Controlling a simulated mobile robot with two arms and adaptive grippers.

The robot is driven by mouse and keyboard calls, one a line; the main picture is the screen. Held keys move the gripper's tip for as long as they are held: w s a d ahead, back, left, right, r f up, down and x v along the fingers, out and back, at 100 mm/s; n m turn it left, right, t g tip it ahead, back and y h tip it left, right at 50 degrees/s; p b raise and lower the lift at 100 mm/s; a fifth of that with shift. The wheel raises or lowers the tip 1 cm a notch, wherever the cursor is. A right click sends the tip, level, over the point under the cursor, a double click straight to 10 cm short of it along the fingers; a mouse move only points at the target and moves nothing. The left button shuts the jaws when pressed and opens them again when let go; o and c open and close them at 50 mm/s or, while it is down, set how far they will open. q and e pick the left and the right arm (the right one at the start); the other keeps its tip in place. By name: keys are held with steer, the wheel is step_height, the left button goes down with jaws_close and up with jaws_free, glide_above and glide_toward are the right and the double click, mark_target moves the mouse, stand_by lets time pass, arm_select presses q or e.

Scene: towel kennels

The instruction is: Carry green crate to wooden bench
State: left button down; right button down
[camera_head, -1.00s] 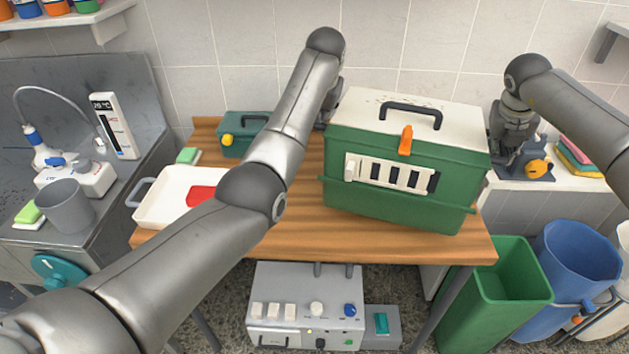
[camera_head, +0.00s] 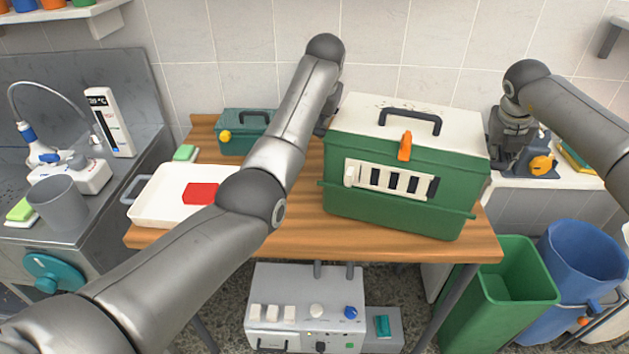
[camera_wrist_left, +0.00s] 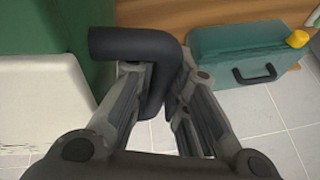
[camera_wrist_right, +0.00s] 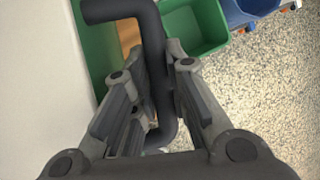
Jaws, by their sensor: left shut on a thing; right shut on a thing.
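The green crate (camera_head: 395,208) has a pale lid, a black top handle, an orange latch and a barred white panel. It is upright over the right part of the wooden bench (camera_head: 300,238); I cannot tell whether its base touches the top. My left gripper (camera_head: 323,122), mostly hidden behind my forearm, is shut on a black side handle (camera_wrist_left: 125,42) at the crate's left. My right gripper (camera_head: 503,152) is at the crate's right end, shut on the other black side handle (camera_wrist_right: 150,45).
A white tray (camera_head: 160,212) with a red item (camera_head: 200,193), a green sponge (camera_head: 185,153) and a teal box (camera_head: 235,144) occupy the bench's left. Green (camera_head: 515,300) and blue (camera_head: 580,260) bins stand at the right. A grey machine (camera_head: 280,335) sits below.

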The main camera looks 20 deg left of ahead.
arm_select(q)
steer(key=shift+d+f+b, duration=0.1)
steer(key=shift+f+b, duration=0.6)
arm_select(e)
steer(key=shift+a+f, duration=0.15)
steer(key=shift+f, duration=0.6)
arm_select(q)
steer(key=c, duration=1.9)
jaws_free()
steer(key=shift+f, duration=0.15)
arm_select(e)
steer(key=c, duration=1.9)
jaws_free()
steer(key=shift+f, duration=0.1)
arm_select(q)
steer(key=o, duration=0.5)
steer(key=shift+s, duration=0.1)
steer(key=shift+c, duration=0.2)
arm_select(e)
steer(key=o, duration=0.5)
steer(key=shift+s, duration=0.1)
steer(key=shift+c, duration=0.2)
arm_select(q)
steer(key=shift+r, duration=0.25)
steer(key=v, duration=0.7)
steer(key=shift+s+r, duration=0.15)
steer(key=shift+r, duration=0.15)
arm_select(e)
steer(key=v, duration=1.2)
